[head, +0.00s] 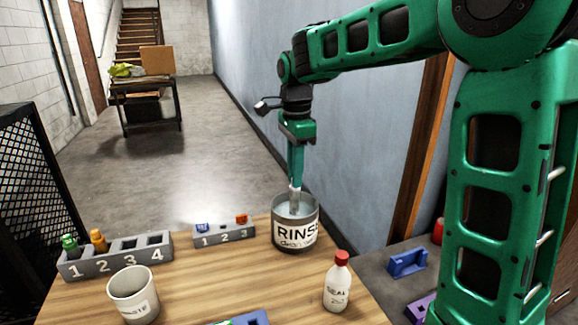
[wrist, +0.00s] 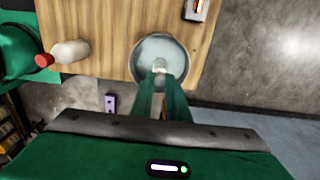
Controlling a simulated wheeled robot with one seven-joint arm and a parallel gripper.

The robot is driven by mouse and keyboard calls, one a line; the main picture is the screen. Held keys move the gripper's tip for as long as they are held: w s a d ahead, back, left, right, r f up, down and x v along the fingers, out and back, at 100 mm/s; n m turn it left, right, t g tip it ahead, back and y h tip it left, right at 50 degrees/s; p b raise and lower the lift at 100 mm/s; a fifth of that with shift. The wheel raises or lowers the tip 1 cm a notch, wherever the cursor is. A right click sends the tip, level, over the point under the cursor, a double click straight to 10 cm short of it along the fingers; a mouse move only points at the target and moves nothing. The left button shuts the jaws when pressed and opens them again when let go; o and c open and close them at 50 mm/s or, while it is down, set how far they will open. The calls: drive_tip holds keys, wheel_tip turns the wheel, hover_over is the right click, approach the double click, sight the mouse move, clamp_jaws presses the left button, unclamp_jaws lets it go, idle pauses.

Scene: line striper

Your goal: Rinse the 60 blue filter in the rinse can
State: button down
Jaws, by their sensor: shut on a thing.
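The rinse can (head: 296,236) is a grey metal can labelled RINSE, with pale liquid inside, at the back right of the wooden table. My gripper (head: 295,186) points straight down into its mouth and is shut on a small pale thing (head: 295,205), whose lower part is inside the can. I cannot tell its true colour or read any mark on it. In the wrist view my fingers (wrist: 161,88) reach over the can's rim (wrist: 135,62), with the pale thing (wrist: 159,67) between them. A blue piece (head: 202,228) sits in slot 1 of the small grey rack (head: 224,238).
A four-slot rack (head: 115,262) holds green and yellow-orange pieces. A waste cup (head: 134,297) stands front left, a red-capped SEAL bottle (head: 337,287) front right. The table middle is clear.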

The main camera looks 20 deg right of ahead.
sight(296, 190)
drive_tip(key=shift+f, duration=2.7)
drive_tip(key=shift+d, duration=0.15)
